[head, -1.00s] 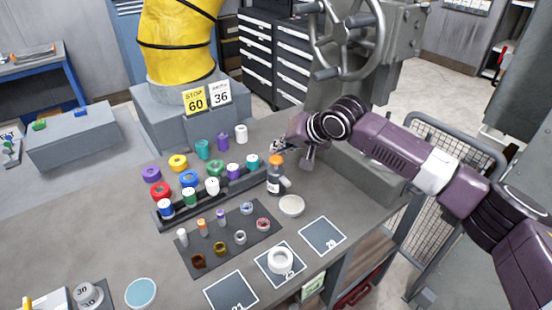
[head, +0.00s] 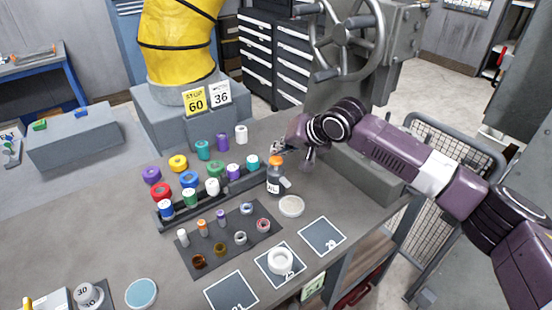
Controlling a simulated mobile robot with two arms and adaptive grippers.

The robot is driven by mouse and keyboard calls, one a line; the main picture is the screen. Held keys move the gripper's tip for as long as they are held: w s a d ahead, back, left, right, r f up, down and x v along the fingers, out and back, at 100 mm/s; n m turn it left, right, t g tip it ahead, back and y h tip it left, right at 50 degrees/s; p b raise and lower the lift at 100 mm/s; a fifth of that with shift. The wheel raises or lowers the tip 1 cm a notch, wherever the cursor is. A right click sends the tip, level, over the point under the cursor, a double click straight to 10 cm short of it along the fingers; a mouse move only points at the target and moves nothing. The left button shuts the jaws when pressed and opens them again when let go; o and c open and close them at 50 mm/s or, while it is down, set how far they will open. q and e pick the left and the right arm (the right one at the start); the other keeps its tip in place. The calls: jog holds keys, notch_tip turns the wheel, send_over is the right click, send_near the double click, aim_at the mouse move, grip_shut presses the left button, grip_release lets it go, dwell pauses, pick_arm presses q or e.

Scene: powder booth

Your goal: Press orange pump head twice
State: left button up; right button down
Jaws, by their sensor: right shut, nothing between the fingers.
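The orange pump head (head: 276,160) tops a dark bottle (head: 274,181) with a pale label, standing upright on the grey bench right of the middle. My right gripper (head: 279,148) comes in from the right and is shut and empty. Its tips are small in the view and appear just above and behind the pump head. I cannot tell whether they touch it. My left gripper is not in view.
A dark rack (head: 205,198) of coloured rolls stands left of the bottle. A dark mat (head: 225,262) with small parts lies in front. A pale round disc (head: 291,206) lies close to the bottle's right. A handwheel (head: 345,38) stands behind the arm.

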aim_at(278, 160)
jog(key=shift+f, duration=0.25)
jog(key=shift+s+f, duration=0.15)
jog(key=shift+f, duration=1.05)
dwell(1.0)
jog(key=shift+r+p, duration=1.35)
jog(key=shift+r, duration=0.15)
jog(key=shift+r, duration=0.1)
jog(key=shift+r+p, duration=0.55)
jog(key=shift+p, duration=0.1)
notch_tip(278, 160, up, 4)
jog(key=p, duration=0.4)
jog(key=shift+f, duration=0.1)
